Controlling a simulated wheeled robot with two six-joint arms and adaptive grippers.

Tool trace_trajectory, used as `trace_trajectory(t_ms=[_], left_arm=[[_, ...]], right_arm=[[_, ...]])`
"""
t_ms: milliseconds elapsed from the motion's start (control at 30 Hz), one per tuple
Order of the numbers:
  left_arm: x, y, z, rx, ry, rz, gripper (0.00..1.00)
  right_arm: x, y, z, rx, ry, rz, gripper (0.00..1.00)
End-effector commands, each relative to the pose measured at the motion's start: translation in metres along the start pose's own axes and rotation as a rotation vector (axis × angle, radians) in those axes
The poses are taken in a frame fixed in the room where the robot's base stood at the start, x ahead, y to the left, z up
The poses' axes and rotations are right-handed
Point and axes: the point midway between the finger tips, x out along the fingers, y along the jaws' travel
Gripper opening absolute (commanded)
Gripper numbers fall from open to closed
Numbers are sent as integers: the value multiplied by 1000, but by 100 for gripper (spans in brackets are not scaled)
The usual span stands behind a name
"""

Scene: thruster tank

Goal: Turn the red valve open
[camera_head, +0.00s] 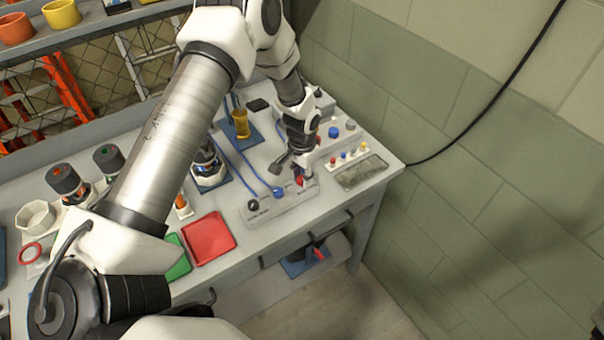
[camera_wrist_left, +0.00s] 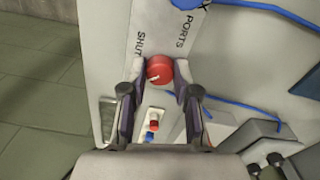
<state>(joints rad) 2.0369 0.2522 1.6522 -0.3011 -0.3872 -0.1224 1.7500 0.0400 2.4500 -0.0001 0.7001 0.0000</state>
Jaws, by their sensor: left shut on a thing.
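The red valve (camera_wrist_left: 159,70) is a round red knob on a pale panel, with the lettering "SHUT" beside it in the left wrist view. A pale mark shows on its face. My left gripper (camera_wrist_left: 158,78) has its two fingertips on either side of the knob and is shut on it. In the head view the red valve (camera_head: 299,181) shows as a small red patch at the right end of the grey panel box (camera_head: 262,211), partly hidden by my left gripper (camera_head: 293,171). My right gripper is in neither view.
A blue knob (camera_head: 279,192) with a blue hose and a black knob (camera_head: 253,204) sit left on the same panel. A strip of small coloured knobs (camera_head: 347,156) and a grey tray (camera_head: 361,173) lie to the right. A red tray (camera_head: 209,239) lies near the bench front.

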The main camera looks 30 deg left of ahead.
Motion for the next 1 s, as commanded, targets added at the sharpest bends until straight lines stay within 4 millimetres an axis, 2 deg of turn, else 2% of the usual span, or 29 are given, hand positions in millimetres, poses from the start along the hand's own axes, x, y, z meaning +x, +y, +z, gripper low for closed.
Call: trace_trajectory(t_ms=[33, 367, 867, 900, 967, 1000], left_arm=[[4, 2, 5, -29, -15, 4, 0], [4, 2, 5, -170, -14, 3, 0], [3, 1, 3, -194, -9, 2, 0], [3, 1, 3, -194, -9, 2, 34], [2, 1, 3, -193, -8, 2, 55], [2, 1, 2, -193, -7, 1, 56]], right_arm=[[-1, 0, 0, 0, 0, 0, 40], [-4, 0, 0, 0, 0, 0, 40], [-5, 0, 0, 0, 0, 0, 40], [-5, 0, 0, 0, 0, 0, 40], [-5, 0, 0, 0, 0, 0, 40], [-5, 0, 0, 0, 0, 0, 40]])
